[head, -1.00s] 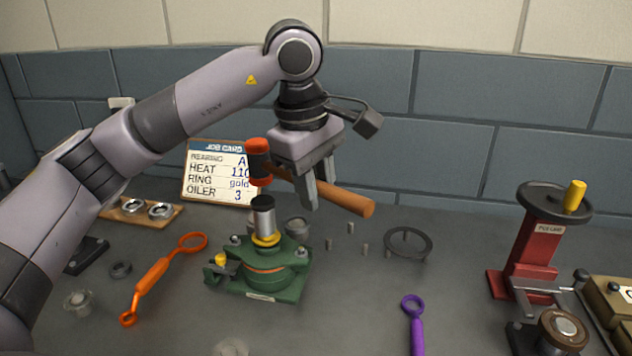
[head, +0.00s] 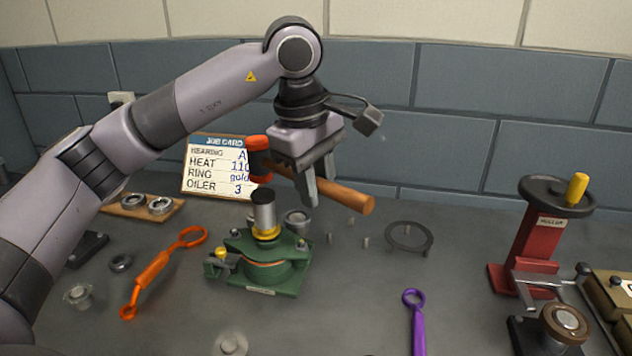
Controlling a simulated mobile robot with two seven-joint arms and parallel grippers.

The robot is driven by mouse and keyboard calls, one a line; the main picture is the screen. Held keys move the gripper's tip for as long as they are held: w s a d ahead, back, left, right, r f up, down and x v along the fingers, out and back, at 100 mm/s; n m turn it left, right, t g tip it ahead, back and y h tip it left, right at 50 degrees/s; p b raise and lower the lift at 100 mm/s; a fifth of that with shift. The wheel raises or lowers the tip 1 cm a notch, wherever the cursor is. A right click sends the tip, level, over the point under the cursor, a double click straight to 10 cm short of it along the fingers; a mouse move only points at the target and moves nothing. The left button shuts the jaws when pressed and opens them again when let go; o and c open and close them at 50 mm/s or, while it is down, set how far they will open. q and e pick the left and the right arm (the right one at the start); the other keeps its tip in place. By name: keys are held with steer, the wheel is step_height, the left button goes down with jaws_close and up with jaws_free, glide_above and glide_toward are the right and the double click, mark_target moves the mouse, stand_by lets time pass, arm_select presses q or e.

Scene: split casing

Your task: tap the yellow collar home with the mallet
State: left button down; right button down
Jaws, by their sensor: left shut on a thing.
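My left gripper (head: 316,190) is shut on the wooden handle of the mallet (head: 345,194) and holds it in the air. The mallet's head (head: 259,160) is dark with orange-red faces, upright, just above the dark top of a grey metal cylinder. That cylinder (head: 264,212) stands upright on the green casing (head: 268,272). The yellow collar (head: 266,233) sits around the foot of the cylinder, on top of the casing. A small gap seems to show between the mallet's lower face and the cylinder top. My right gripper is not in view.
An orange ring-ended tool (head: 160,268) lies left of the casing, a purple one (head: 415,320) right. A grey ring stand (head: 409,237) and several small pins are behind. A red puller (head: 535,240) stands at right. The job card (head: 215,170) leans behind the mallet.

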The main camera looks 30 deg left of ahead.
arm_select(q)
steer(key=shift+f+b, duration=1.2)
steer(key=shift+f, duration=0.45)
steer(key=shift+r+p, duration=1.1)
steer(key=shift+r, duration=0.35)
step_height(320, 180, down, 3)
steer(key=b, duration=0.2)
steer(key=shift+d+f+b, duration=0.1)
steer(key=shift+f+b, duration=0.1)
steer(key=shift+b, duration=0.15)
